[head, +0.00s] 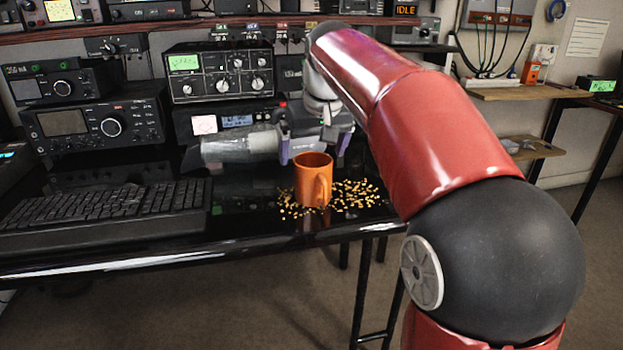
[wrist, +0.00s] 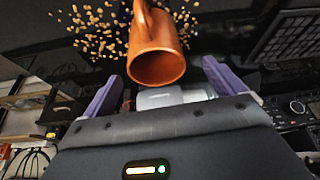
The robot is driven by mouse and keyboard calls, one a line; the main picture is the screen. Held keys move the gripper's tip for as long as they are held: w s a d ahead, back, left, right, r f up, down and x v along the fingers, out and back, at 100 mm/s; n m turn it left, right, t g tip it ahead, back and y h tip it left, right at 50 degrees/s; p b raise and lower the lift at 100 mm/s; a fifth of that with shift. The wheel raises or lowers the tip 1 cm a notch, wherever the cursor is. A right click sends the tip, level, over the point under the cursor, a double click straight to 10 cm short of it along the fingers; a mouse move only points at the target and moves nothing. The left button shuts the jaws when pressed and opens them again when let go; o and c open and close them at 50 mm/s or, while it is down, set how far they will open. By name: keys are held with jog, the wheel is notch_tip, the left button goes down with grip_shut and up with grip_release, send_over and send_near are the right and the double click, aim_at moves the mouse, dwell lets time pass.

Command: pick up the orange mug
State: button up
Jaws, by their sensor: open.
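The orange mug (head: 313,181) stands upright on the glossy black desk, near its front edge, with its handle toward the front right. In the wrist view the mug (wrist: 156,62) shows its open rim, and its handle points to the top of the picture. My gripper (wrist: 161,85) is open, with one purple finger to each side of the mug's rim side. In the head view my gripper (head: 313,146) is behind and just above the mug.
Small yellowish pellets (head: 352,195) are scattered around the mug. A grey handheld vacuum (head: 240,146) lies behind it to the left. A black keyboard (head: 105,208) is on the left of the desk (head: 240,237). Radio equipment (head: 220,73) lines the back.

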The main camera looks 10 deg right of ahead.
aim_at(316, 184)
jog(key=x, duration=0.6)
jog(key=shift+d+f, duration=0.1)
jog(key=shift+d, duration=0.2)
jog(key=shift+c, duration=0.4)
jog(key=c, duration=1.2)
